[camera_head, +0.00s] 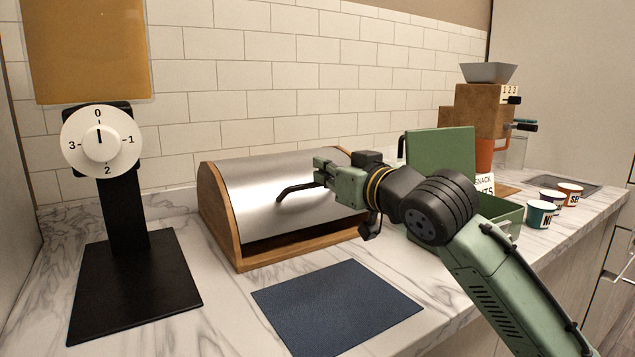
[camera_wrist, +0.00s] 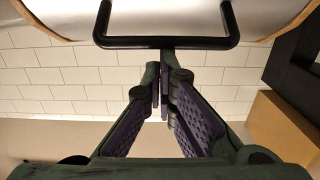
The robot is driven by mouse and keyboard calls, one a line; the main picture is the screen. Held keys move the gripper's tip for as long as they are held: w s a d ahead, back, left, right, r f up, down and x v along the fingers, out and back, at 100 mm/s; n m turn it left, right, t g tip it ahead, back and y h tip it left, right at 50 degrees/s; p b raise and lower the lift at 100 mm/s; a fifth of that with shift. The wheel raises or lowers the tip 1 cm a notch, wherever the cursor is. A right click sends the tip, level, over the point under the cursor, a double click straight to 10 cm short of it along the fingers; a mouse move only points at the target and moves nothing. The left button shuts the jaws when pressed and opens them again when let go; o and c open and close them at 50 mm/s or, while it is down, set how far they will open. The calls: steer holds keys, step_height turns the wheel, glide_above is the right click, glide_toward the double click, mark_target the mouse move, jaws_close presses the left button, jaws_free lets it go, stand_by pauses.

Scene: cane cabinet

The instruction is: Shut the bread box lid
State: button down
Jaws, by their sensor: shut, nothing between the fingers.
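The bread box (camera_head: 240,250) is a wooden-sided box on the counter with a curved, brushed-metal lid (camera_head: 255,180). A dark gap shows between the lid's lower edge and the wooden base, so the lid is partly open. A black bar handle (camera_head: 296,189) sticks out from the lid's front. My gripper (camera_head: 318,170) is shut and empty beside the right part of the handle. In the wrist view the handle (camera_wrist: 165,43) crosses the top, and my gripper's closed fingertips (camera_wrist: 164,68) point at its bar; whether they touch it is unclear. My arm hides the box's right end.
A blue mat (camera_head: 337,305) lies in front of the box. A black stand with a white dial (camera_head: 100,140) is at the left. A green open box (camera_head: 440,148), several small cups (camera_head: 540,213) and a brown stepped machine (camera_head: 478,115) are at the right. A tiled wall is behind.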

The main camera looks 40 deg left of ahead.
steer(key=f+y+b, duration=0.1)
steer(key=d+f+b, duration=0.1)
steer(key=b, duration=0.1)
steer(key=s+d+f+y+b, duration=0.1)
steer(key=f+b, duration=0.1)
steer(key=shift+d+f+t+y, duration=0.1)
steer(key=shift+d+t+y, duration=0.15)
steer(key=shift+t+y, duration=0.05)
step_height(320, 180, up, 4)
steer(key=p, duration=0.4)
steer(key=b+v, duration=0.1)
steer(key=v, duration=0.8)
steer(key=shift+s+b, duration=0.15)
steer(key=shift+b, duration=0.25)
